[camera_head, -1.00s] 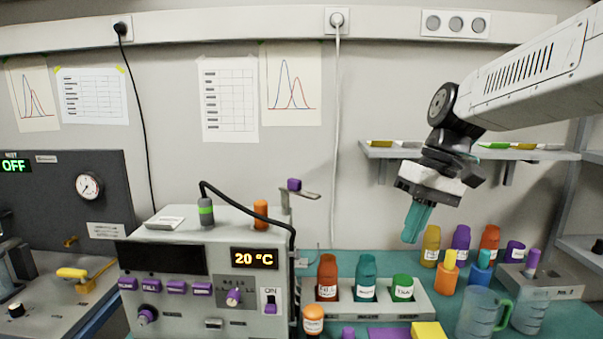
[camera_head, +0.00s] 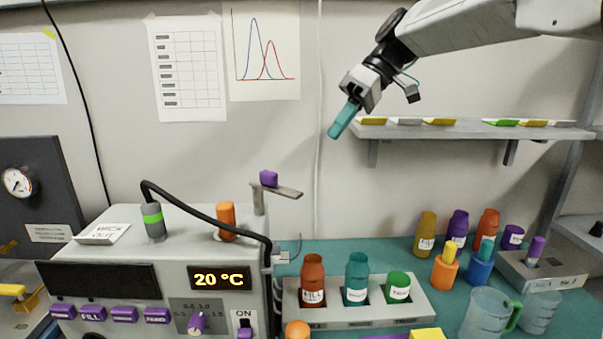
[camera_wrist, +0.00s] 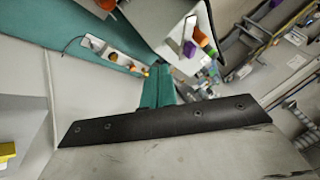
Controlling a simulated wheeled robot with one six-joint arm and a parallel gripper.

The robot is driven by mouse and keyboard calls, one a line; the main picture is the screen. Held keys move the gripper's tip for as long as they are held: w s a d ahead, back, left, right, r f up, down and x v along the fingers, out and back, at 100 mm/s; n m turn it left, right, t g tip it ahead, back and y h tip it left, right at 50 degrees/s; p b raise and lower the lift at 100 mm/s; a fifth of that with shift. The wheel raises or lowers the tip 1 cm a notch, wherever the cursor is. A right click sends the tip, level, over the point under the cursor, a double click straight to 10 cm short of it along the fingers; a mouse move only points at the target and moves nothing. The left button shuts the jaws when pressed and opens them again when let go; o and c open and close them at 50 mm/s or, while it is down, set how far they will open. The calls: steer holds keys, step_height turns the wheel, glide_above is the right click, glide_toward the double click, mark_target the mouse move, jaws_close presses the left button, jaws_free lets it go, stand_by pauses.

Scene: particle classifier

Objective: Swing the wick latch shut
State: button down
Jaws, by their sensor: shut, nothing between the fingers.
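The latch (camera_head: 285,189) appears to be a flat grey arm with a purple knob (camera_head: 268,178), on a short post at the back right of the grey classifier (camera_head: 170,255). The arm points right, past the machine's edge. My gripper (camera_head: 343,122) has teal fingers pressed together, with nothing between them. It hangs in the air to the right of the latch and higher in the picture, apart from it. In the wrist view my fingers (camera_wrist: 158,86) point toward the machine, whose orange and purple parts show beyond them.
An orange cap (camera_head: 226,217) and a grey-green plug (camera_head: 153,220) with a black cable stand on the machine. A rack (camera_head: 360,313) of bottles is to its right. A wall shelf (camera_head: 470,130) is right of my gripper.

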mark_target(275, 182)
steer(key=shift+a, duration=0.1)
steer(key=s+a+f, duration=0.4)
steer(key=a+f, duration=0.4)
steer(key=shift+s, duration=0.4)
steer(key=shift+d, duration=0.25)
